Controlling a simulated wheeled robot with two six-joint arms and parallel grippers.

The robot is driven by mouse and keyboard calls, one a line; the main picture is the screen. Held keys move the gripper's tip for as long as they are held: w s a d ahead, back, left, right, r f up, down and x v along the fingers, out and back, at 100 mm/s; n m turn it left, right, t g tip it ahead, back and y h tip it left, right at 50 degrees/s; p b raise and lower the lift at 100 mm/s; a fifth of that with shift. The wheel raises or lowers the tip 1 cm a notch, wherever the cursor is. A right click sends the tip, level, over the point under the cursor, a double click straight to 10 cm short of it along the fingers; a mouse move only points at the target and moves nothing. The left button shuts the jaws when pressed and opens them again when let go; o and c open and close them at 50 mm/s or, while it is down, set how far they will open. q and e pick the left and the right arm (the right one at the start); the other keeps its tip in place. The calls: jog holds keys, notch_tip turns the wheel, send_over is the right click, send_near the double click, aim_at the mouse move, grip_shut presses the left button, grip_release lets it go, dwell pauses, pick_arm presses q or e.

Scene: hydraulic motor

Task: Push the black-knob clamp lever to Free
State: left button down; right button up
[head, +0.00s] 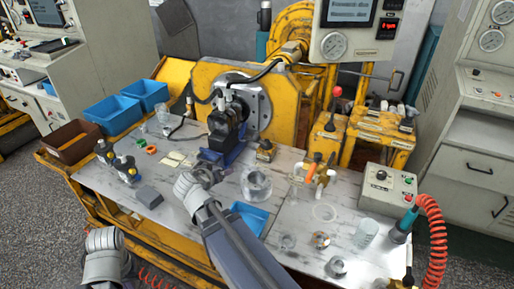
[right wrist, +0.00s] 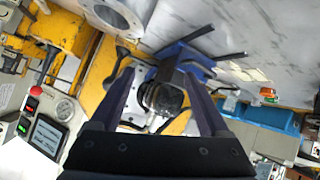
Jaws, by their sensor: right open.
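A black motor (head: 224,122) sits in a blue clamp fixture (head: 232,152) in front of the round grey flange. My right gripper (head: 209,172) is just in front of that fixture. In the right wrist view its two fingers (right wrist: 165,100) are apart, with a dark rounded part (right wrist: 164,97) seen between them; I cannot tell whether they touch it. The blue fixture (right wrist: 188,58) shows beyond. I cannot clearly single out the black-knob clamp lever or read a Free mark. My left gripper (head: 103,250) is low at the lower left, its fingertips unclear.
A red-knob lever (head: 337,92) stands on a yellow block right of the flange. Blue bins (head: 113,113) and a brown bin (head: 73,142) are at the left. A glass bowl (head: 256,183), a blue tray (head: 250,217) and a control box (head: 388,190) stand on the table.

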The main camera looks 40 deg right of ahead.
aim_at(255, 140)
jog(key=w+d+m+t+h+b, duration=0.1)
jog(key=d+b, duration=0.1)
jog(key=d, duration=0.3)
jog(key=w+d+r+m+t+h+b, duration=0.1)
jog(key=d+t+h+b, duration=0.1)
jog(key=d, duration=0.3)
jog(key=d+r+t+h+b, duration=0.1)
jog(key=d+t+b, duration=0.1)
jog(key=d, duration=0.4)
jog(key=shift+w+d+m+b, duration=0.1)
jog(key=shift+w+m+b, duration=0.3)
jog(key=shift+b, duration=0.35)
jog(key=shift+d+r+t, duration=0.1)
jog(key=shift+d+t, duration=0.2)
jog(key=shift+d, duration=0.05)
pick_arm(q)
notch_tip(255, 140, down, 10)
jog(key=shift+f, duration=0.2)
pick_arm(e)
jog(key=shift+w+r, duration=0.1)
jog(key=x, duration=0.7)
jog(key=shift+d, duration=0.25)
jog(key=shift+w, duration=0.15)
grip_shut()
